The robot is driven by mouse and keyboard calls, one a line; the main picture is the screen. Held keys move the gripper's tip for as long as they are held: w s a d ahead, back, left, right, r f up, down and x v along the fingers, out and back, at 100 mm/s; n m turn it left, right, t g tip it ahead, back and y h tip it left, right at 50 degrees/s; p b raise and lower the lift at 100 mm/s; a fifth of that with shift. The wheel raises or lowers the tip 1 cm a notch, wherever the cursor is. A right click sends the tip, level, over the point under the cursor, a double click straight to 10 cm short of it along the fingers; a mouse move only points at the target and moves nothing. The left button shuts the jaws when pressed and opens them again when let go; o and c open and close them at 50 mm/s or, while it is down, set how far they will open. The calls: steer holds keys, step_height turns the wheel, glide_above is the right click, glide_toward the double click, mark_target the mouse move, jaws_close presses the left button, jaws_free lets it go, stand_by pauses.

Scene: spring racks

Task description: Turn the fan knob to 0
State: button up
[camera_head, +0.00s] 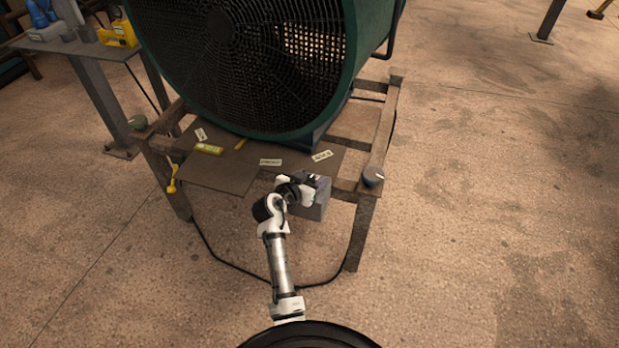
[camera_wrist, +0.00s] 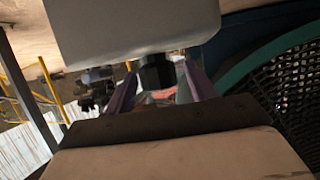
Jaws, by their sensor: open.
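A large green drum fan (camera_head: 262,60) with a dark mesh grille stands on a metal frame. Below its front, a grey box (camera_head: 320,205) hangs at the frame's front edge, partly hidden by my arm. My gripper (camera_head: 307,186) is at this box. In the wrist view, my gripper (camera_wrist: 158,92) is open, with its two fingers apart. A dark faceted piece (camera_wrist: 155,72) shows between them; I cannot tell whether it is the fan knob or whether the fingers touch it. No number or pointer is readable. A rounded grey knob-like piece (camera_head: 373,176) sits at the frame's right front corner.
The frame's brown plate (camera_head: 225,172) carries small labels and a yellow tag (camera_head: 209,149). Another rounded piece (camera_head: 138,122) is at the left corner. A black cable (camera_head: 215,258) loops below. A side table (camera_head: 60,46) stands at left.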

steer(key=c, duration=1)
steer(key=shift+o, duration=0.2)
